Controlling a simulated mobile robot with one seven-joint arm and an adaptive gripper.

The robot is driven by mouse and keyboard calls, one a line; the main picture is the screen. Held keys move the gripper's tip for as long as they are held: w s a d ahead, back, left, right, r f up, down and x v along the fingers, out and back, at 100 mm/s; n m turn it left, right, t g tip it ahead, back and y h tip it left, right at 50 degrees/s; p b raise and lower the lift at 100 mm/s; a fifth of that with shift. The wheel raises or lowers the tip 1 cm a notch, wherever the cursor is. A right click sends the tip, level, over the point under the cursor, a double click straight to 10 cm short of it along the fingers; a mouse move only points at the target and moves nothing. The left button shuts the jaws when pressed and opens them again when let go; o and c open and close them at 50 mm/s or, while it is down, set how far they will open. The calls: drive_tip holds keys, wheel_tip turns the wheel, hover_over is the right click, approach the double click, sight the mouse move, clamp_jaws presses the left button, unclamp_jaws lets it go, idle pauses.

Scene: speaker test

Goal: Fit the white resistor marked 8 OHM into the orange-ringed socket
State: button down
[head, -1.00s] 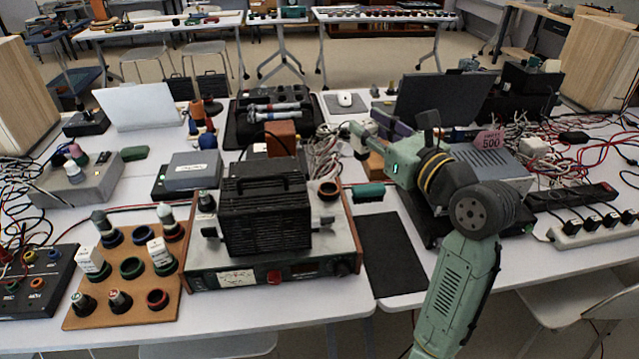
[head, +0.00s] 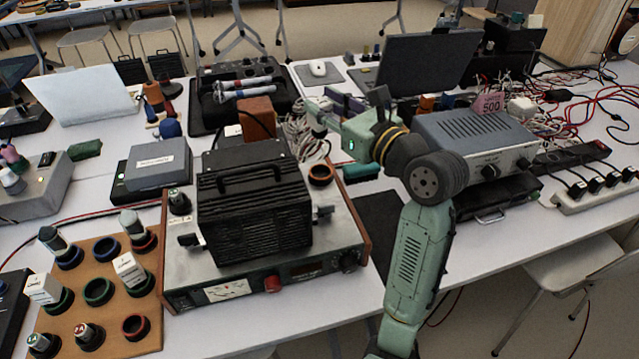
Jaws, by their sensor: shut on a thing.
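My gripper (head: 316,112) is at the end of my green arm, raised behind the power unit. It is shut on a small pale thing (head: 320,131), partly hidden and too small to identify. An orange-brown ringed socket (head: 321,173) sits on the right rear of the power unit's top, looks empty, and is lower and nearer in view than my gripper.
The power unit (head: 330,268) carries a black vented box (head: 255,210) left of the ringed socket. The wooden board (head: 112,343) has several coloured ring sockets, including empty green (head: 98,291) and red (head: 136,326) ones. Tangled cables, a brown block (head: 257,118) and a grey amplifier (head: 475,145) crowd my gripper.

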wheel_tip(320, 180, down, 10)
drive_tip(key=shift+f, duration=0.1)
idle(0.4)
drive_tip(key=shift+f, duration=0.15)
drive_tip(key=c, duration=1.2)
unclamp_jaws()
drive_tip(key=b+v, duration=0.2)
drive_tip(key=v, duration=1)
drive_tip(key=shift+d, duration=0.1)
